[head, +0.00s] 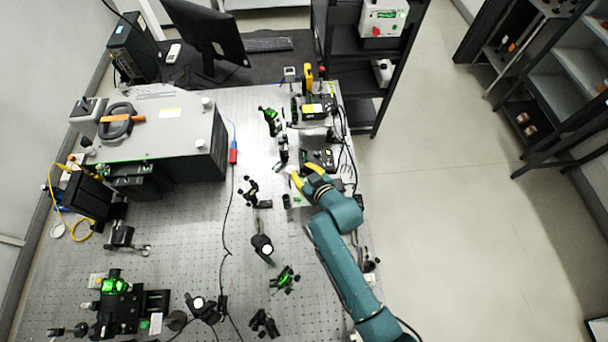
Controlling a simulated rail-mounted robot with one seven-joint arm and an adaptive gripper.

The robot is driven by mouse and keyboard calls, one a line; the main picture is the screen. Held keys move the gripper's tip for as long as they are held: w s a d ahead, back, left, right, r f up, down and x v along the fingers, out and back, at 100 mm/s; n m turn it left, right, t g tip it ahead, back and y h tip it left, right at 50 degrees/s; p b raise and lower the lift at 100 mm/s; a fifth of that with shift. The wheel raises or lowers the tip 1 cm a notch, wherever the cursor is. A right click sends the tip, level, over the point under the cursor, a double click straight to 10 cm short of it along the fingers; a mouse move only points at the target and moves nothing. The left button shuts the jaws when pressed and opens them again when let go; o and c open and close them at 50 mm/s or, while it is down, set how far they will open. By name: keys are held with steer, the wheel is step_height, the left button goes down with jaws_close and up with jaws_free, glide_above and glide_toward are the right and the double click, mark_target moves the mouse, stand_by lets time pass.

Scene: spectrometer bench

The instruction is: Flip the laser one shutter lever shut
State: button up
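Two dark laser-like units stand along the right side of the optical table. The far unit (313,108) has a yellow label, and the nearer unit (320,158) is just beyond my gripper. I cannot tell which is laser one, and no shutter lever can be made out at this size. My gripper (303,170) is at the end of the teal arm, low over the table's right part. The gripper and wrist hide part of the table around the nearer unit.
Small optic mounts, including a black one (262,245) and a green-lit one (285,279), stand left of my arm. A large grey box (165,135) fills the back left. Cables run along the right edge. A dark shelf (360,70) stands behind; the floor (450,220) at right is clear.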

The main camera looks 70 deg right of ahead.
steer(key=shift+o, duration=1)
steer(key=shift+f, duration=0.2)
steer(key=shift+s+a+f, duration=0.15)
steer(key=shift+f, duration=0.05)
steer(key=shift+s+a, duration=0.1)
steer(key=shift+s, duration=0.05)
steer(key=v, duration=1.1)
steer(key=shift+s+r, duration=0.15)
steer(key=shift+r, duration=0.3)
